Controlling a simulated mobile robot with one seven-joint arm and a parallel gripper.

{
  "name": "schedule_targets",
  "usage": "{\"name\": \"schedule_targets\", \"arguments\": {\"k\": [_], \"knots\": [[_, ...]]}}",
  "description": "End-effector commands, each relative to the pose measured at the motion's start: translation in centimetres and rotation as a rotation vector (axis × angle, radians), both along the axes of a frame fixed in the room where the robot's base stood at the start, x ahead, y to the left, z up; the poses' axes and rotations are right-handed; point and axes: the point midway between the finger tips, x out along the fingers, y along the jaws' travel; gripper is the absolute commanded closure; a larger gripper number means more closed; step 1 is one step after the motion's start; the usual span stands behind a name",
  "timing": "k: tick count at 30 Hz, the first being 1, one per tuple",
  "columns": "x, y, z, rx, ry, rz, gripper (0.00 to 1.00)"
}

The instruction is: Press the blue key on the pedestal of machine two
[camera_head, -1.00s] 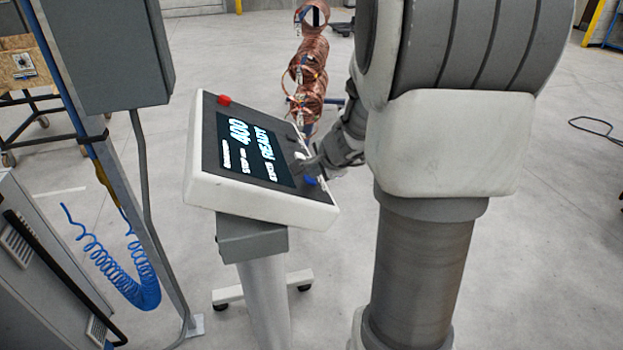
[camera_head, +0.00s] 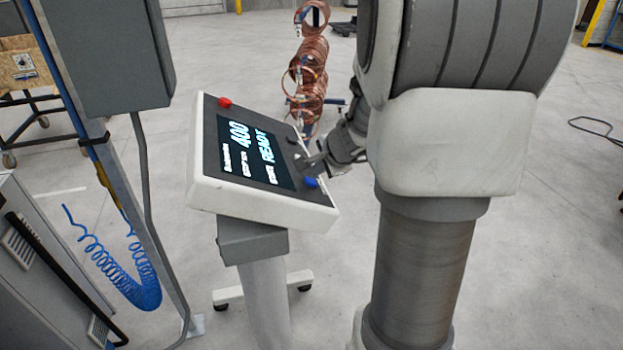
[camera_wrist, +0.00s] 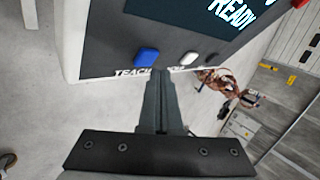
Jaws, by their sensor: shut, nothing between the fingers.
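The blue key (camera_head: 311,182) sits at the lower right edge of the pedestal's tilted panel (camera_head: 262,206) in the head view. In the wrist view the blue key (camera_wrist: 146,57) is a rounded block above the printed word TEACH, with a white key (camera_wrist: 190,58) to its right. My gripper (camera_head: 306,163) is shut and empty, its tips over the panel's key row, just above the blue key in the head picture. In the wrist view the shut fingertips (camera_wrist: 158,75) appear just below and between the blue and white keys. Contact cannot be told.
The panel's screen (camera_head: 255,155) reads 400 and READY. A red button (camera_head: 225,102) is at its upper corner. Copper coils (camera_head: 311,75) stand behind. A grey cabinet (camera_head: 120,50) and coiled blue hose (camera_head: 140,285) are at left. Open floor lies at right.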

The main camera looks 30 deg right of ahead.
Motion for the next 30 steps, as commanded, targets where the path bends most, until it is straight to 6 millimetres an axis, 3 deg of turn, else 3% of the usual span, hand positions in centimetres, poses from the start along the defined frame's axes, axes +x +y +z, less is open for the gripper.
{"name": "schedule_targets", "arguments": {"k": [8, 21, 30], "knots": [[0.0, -0.2, 0.5, 0.000, -0.001, 0.000, 1.00], [-0.5, -2.2, 4.2, -0.001, -0.001, -0.001, 1.00], [-0.6, -2.4, 4.3, 0.000, 0.000, 0.000, 1.00]]}}
